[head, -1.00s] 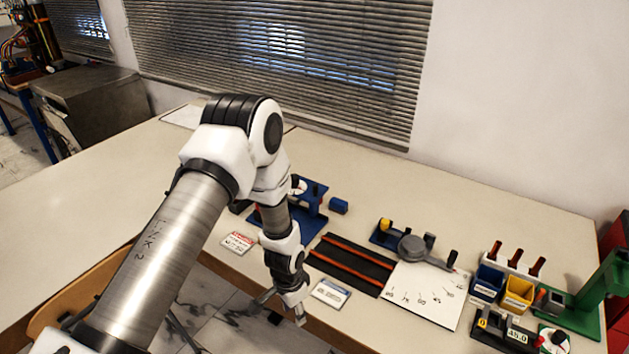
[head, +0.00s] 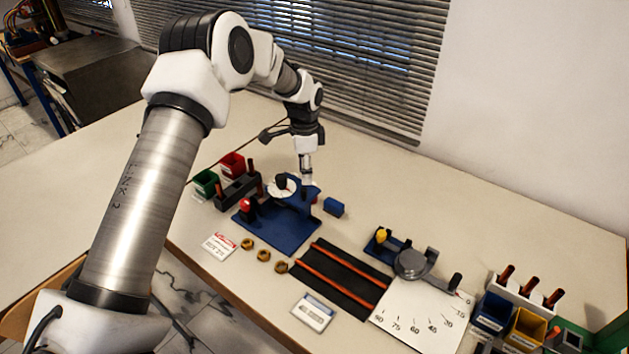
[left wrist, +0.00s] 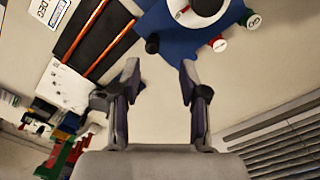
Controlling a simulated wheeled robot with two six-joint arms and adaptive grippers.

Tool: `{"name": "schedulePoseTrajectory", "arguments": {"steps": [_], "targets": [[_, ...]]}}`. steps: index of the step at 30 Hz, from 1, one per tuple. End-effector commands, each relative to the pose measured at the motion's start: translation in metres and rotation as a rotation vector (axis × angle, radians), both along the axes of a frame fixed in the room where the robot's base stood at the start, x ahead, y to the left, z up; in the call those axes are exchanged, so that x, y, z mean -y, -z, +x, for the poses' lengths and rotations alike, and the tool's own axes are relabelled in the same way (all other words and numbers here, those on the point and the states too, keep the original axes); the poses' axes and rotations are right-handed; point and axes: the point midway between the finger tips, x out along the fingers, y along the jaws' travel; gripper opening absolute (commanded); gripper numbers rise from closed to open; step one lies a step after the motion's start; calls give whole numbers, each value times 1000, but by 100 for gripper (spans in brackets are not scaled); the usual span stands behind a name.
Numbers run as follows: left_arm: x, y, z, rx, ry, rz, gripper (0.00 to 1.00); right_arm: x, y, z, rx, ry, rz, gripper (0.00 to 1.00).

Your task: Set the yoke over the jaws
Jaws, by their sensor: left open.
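My left gripper (head: 306,176) points down near the back right of a blue fixture plate (head: 276,237). In the left wrist view its two fingers (left wrist: 160,75) are spread apart with nothing between them. The blue plate (left wrist: 195,45) lies beyond the fingertips there, with a white round part (left wrist: 184,14) and a black peg (left wrist: 152,44). In the head view the plate carries a red knob (head: 246,205) and the white round part (head: 279,191) with a dark centre. I cannot tell which parts are the yoke and the jaws. My right gripper is not in view.
A small blue block (head: 334,207) stands right of the plate. Several brass nuts (head: 263,255) lie in front. A black railed mat (head: 338,277) and a dial board (head: 425,318) lie to the right. The table behind is clear.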

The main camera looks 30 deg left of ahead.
Motion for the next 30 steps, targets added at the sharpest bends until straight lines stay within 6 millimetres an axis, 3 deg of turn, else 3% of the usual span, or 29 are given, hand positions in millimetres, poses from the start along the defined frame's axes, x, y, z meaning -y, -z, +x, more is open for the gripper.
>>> {"name": "schedulePoseTrajectory", "arguments": {"steps": [10,20,21,24,30], "targets": [[0,60,-2,-4,-2,0,44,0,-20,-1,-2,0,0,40],[0,72,-1,-1,-2,-1,44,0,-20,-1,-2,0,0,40],[1,71,-1,-1,-2,-1,29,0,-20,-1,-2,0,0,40],[1,71,-1,-1,-2,-1,0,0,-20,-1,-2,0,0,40],[0,73,-2,-3,-2,-1,0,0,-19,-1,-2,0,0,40]]}}
